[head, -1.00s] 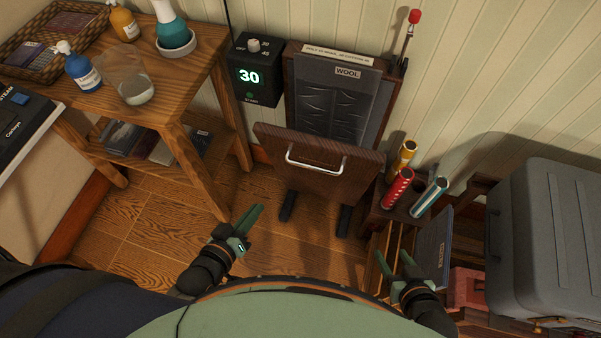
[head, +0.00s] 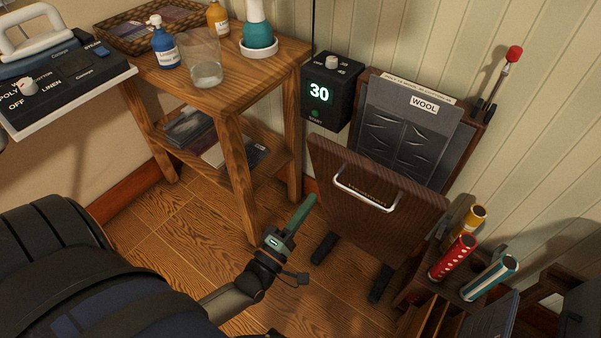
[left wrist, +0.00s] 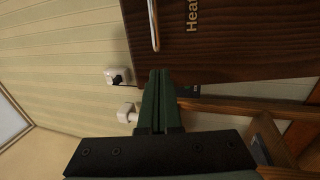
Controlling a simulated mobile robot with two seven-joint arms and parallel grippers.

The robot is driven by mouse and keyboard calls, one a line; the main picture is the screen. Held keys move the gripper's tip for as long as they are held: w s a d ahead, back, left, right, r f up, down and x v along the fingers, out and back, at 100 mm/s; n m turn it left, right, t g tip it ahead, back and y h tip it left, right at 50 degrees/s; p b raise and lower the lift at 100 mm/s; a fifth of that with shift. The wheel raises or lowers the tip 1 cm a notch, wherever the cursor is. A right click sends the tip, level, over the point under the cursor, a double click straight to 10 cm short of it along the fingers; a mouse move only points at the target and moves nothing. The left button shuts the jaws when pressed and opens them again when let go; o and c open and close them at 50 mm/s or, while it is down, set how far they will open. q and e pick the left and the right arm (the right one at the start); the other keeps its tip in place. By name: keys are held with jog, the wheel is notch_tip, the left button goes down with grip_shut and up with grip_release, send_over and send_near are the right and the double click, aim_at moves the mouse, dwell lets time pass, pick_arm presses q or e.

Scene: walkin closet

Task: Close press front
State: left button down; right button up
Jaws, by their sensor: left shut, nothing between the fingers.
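The press front (head: 350,215) is a dark wooden panel with a silver bar handle (head: 364,193). It leans open, its top edge away from the press body. Behind it the press (head: 405,130) shows a grey padded sheet tagged "WOOL". My left gripper (head: 310,201) is shut and empty, low at the left side of the front, with its fingers pointing up toward it; contact is unclear. In the left wrist view, the closed fingers (left wrist: 160,80) point at the lower left corner of the dark front (left wrist: 230,40), with its handle and part of a word showing. My right gripper is out of view.
A black timer box (head: 330,92) reading 30 hangs left of the press. A wooden side table (head: 260,80) with bottles and a glass stands at left. A holder with coloured tubes (head: 455,258) stands close at right. Floor is open between table and press.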

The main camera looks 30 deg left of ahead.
aim_at(335, 167)
pick_arm(q)
jog(key=x, duration=0.6)
jog(key=shift+w, duration=0.25)
jog(key=shift+x, duration=0.8)
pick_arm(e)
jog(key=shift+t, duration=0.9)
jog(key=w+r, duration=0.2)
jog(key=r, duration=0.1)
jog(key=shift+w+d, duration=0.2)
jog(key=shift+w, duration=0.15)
